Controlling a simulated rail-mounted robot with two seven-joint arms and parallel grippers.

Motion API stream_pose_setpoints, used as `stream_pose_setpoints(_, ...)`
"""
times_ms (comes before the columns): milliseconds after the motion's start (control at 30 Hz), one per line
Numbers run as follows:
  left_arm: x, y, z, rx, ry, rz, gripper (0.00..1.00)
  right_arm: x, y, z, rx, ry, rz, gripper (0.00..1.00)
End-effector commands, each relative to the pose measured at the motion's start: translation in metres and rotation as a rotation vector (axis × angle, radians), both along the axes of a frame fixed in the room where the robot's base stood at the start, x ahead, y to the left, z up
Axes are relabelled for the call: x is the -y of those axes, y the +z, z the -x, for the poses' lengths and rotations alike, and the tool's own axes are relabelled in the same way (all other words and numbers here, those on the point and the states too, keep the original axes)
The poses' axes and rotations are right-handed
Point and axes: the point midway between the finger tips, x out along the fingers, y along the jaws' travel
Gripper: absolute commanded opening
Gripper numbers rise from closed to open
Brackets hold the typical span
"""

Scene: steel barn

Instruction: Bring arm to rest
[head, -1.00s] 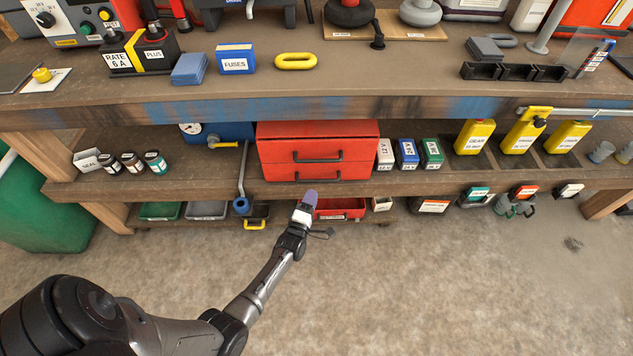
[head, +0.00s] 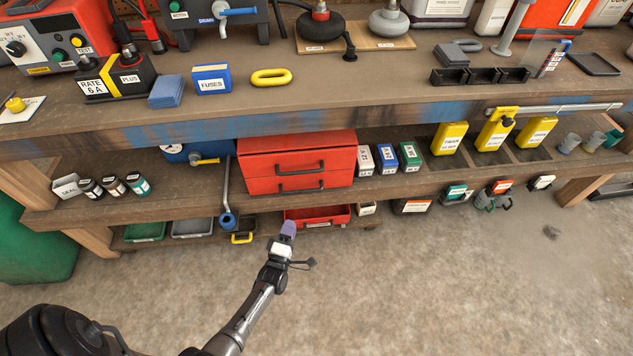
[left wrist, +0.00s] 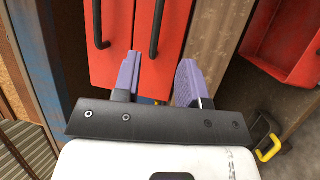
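My left gripper (head: 288,230) is over the concrete floor in front of the workbench, below the red two-drawer cabinet (head: 297,165). In the left wrist view its two purple fingers (left wrist: 157,82) stand apart with nothing between them. The red drawer fronts (left wrist: 122,40) show beyond the fingers, and I see no contact. My left arm reaches in from the lower left. My right arm and gripper are not in view.
The workbench (head: 330,105) spans the view, with a lower shelf (head: 400,180) of bottles and boxes. A red tray (head: 318,216) sits low behind the left gripper. A blue-ended crank (head: 227,218) hangs left of it.

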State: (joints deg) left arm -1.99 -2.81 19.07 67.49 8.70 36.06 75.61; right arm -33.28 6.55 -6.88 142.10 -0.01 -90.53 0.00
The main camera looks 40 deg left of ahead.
Motion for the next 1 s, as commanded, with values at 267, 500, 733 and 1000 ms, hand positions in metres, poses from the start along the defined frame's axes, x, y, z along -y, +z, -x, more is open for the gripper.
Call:
stream_pose_setpoints(267, 0.0, 0.0, 0.0, -0.006, 0.003, -0.013, 0.39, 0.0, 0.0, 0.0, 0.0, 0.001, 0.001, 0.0)
stream_pose_setpoints(500, 0.004, -0.033, -0.005, -0.305, -0.013, -0.192, 0.39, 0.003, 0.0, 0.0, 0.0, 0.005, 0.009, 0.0)
stream_pose_setpoints(733, 0.018, -0.075, -0.007, -0.803, -0.209, -0.406, 0.39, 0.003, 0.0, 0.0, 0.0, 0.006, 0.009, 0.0)
stream_pose_setpoints(1000, 0.049, -0.031, -0.012, -1.147, -0.546, -0.723, 0.39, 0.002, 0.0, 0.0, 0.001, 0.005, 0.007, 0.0)
